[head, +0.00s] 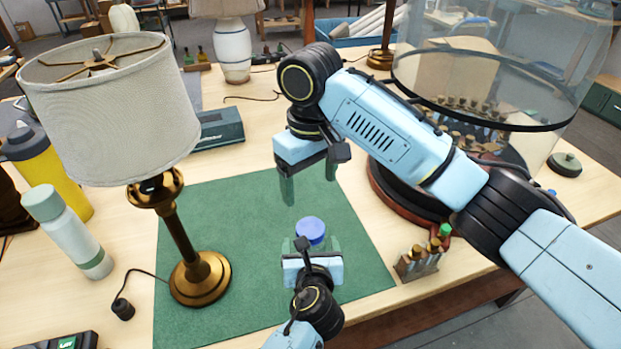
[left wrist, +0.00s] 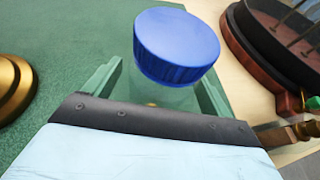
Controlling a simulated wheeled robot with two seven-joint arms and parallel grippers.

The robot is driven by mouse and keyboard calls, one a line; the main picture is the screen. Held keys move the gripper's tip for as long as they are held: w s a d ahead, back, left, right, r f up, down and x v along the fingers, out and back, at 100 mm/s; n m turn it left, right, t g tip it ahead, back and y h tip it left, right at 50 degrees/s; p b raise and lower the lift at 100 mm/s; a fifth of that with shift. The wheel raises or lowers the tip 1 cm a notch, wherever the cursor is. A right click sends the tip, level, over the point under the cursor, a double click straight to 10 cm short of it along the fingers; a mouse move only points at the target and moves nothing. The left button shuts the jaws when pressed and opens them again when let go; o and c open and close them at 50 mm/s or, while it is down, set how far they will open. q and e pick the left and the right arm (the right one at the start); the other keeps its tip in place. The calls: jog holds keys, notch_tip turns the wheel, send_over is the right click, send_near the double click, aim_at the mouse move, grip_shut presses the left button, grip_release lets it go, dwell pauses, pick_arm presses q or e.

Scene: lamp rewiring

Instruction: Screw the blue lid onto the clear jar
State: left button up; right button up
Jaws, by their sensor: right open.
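The blue lid (head: 310,229) sits on top of the clear jar, over the green mat (head: 240,225). In the left wrist view the lid (left wrist: 177,46) hides the jar's mouth, so I cannot tell how far it is threaded. The clear jar (left wrist: 165,96) is see-through and hard to make out below the lid. My left gripper (head: 312,246) has its green fingers on both sides of the jar and looks shut on it. My right gripper (head: 309,183) is open and empty, above and behind the lid, with its fingers pointing down.
A brass lamp (head: 187,235) with a pale shade stands left of the jar. A large glass dome (head: 480,90) on a dark round base stands at the right. A small rack of bottles (head: 418,262) is right of the mat. A bottle (head: 70,235) stands far left.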

pick_arm(q)
jog(key=a+p+v, duration=0.1)
jog(key=v, duration=1.2)
jog(key=shift+s+d+p, duration=0.2)
jog(key=shift+d+p, duration=0.15)
jog(key=shift+d, duration=0.05)
jog(key=shift+r, duration=0.15)
